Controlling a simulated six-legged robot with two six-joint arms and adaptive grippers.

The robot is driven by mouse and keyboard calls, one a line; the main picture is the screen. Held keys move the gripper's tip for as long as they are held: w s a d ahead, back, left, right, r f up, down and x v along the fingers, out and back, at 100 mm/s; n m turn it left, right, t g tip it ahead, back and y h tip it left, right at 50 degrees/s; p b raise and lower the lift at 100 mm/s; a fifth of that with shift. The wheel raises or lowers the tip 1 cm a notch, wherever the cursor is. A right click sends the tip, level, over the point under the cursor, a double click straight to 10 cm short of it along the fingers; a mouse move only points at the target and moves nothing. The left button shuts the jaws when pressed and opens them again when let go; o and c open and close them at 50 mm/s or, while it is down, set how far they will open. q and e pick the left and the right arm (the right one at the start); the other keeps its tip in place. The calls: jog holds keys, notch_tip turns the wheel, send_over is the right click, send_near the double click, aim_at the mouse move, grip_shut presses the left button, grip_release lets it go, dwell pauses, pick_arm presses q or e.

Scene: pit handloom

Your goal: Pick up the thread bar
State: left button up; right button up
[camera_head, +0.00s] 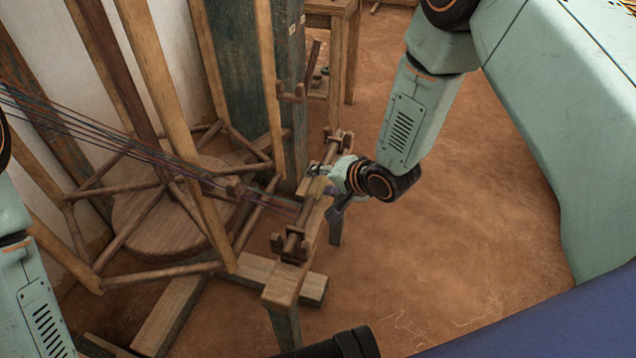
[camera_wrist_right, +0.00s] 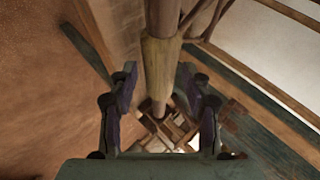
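The thread bar (camera_head: 303,220) is a brown wooden rod lying across wooden holders on the loom's near side, with coloured threads running to it from the left. In the right wrist view the bar (camera_wrist_right: 162,18) comes down from the top middle and has a yellowish band (camera_wrist_right: 160,65). My right gripper (camera_head: 328,190) is at the middle of the bar. In the wrist view its two fingers (camera_wrist_right: 158,75) stand apart on either side of the bar, with visible gaps. My left gripper is not in view; only part of the left arm shows at the left edge.
Wooden holders (camera_head: 290,248) support the bar near its ends above a wooden beam (camera_head: 283,287). A spoked frame with a round wooden disc (camera_head: 150,225) and tall posts stand to the left. A wooden table (camera_head: 338,50) is behind. Open earthen floor (camera_head: 450,230) lies to the right.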

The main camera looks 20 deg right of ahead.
jog(key=shift+w, duration=0.1)
grip_shut()
dwell(0.3)
